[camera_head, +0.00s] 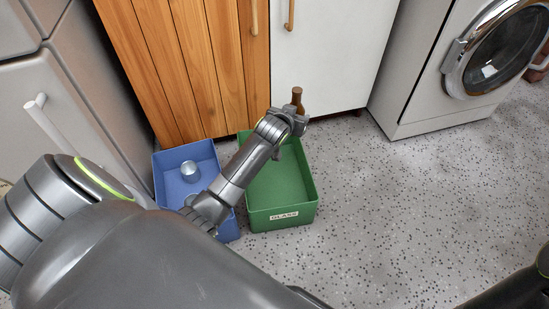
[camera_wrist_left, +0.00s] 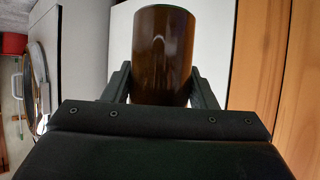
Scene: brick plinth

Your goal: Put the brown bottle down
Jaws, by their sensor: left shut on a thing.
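The brown bottle (camera_head: 297,98) shows at the end of my left arm in the head view, its neck up. My left gripper (camera_head: 290,122) is shut on it, above the back right part of the green bin labelled GLASS (camera_head: 284,215). In the left wrist view the bottle (camera_wrist_left: 164,55) stands between the two fingers of the left gripper (camera_wrist_left: 163,88), which touch its sides. The bottle's lower part is hidden in the head view by the gripper. My right gripper is out of view; only a dark part of the right arm shows at the lower right.
A blue bin (camera_head: 166,180) with a metal can (camera_head: 190,171) in it stands left of the green bin. Wooden (camera_head: 190,60) and white cabinet doors (camera_head: 335,60) rise behind. A washing machine (camera_head: 440,70) stands at the right. The speckled floor (camera_head: 400,210) at right is clear.

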